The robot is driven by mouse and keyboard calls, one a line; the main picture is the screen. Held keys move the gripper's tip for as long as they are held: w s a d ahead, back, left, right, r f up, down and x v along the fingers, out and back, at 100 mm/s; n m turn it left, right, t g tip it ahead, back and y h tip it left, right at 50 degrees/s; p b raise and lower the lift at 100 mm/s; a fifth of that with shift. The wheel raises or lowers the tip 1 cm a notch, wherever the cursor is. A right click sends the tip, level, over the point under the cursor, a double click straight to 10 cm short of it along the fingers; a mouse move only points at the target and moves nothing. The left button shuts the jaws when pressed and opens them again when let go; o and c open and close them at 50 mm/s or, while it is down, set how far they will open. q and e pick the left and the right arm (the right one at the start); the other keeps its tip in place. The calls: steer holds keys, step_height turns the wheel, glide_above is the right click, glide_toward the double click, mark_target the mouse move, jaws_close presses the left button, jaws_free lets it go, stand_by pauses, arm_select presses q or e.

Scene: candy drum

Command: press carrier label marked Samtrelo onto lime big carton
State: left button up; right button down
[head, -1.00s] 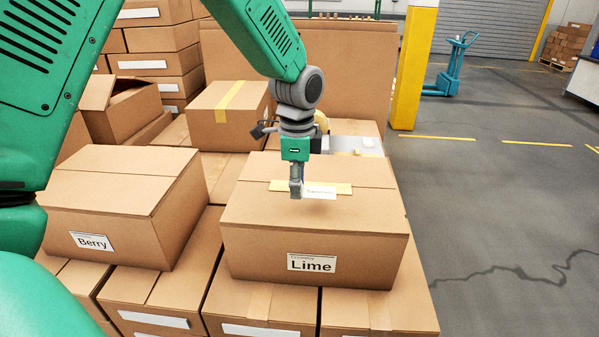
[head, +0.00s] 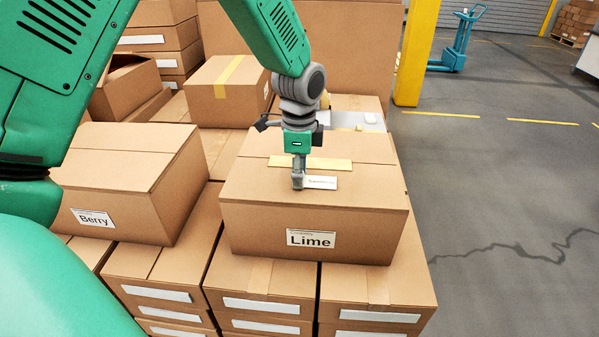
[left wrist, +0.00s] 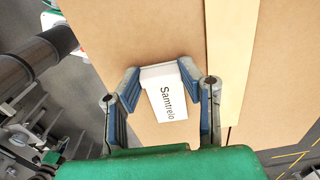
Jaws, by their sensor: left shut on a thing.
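The carrier label marked Samtrelo (left wrist: 167,95) is a small white rectangle, its text readable in the left wrist view. My left gripper (head: 299,184) is shut on it, with a blue finger on each side (left wrist: 160,82). The label also shows in the head view (head: 322,183), over the top of the lime big carton (head: 255,225). I cannot tell whether the label touches the carton. The carton is closed, with a yellow tape strip (head: 340,165) on top and a white Lime sign (head: 311,239) on its front. My right gripper is not in view.
A carton marked Berry (head: 128,190) stands to the left, with a gap between it and the lime one. Behind are a taped carton (head: 215,103), an open carton (head: 128,88) and a grey surface (head: 352,121). Open floor lies right, past a yellow post (head: 412,60).

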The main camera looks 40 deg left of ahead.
arm_select(q)
steer(key=shift+f, duration=0.15)
steer(key=shift+c, duration=0.2)
steer(key=shift+s, duration=0.1)
jaws_close()
steer(key=shift+o, duration=1.4)
jaws_free()
step_height(320, 180, up, 18)
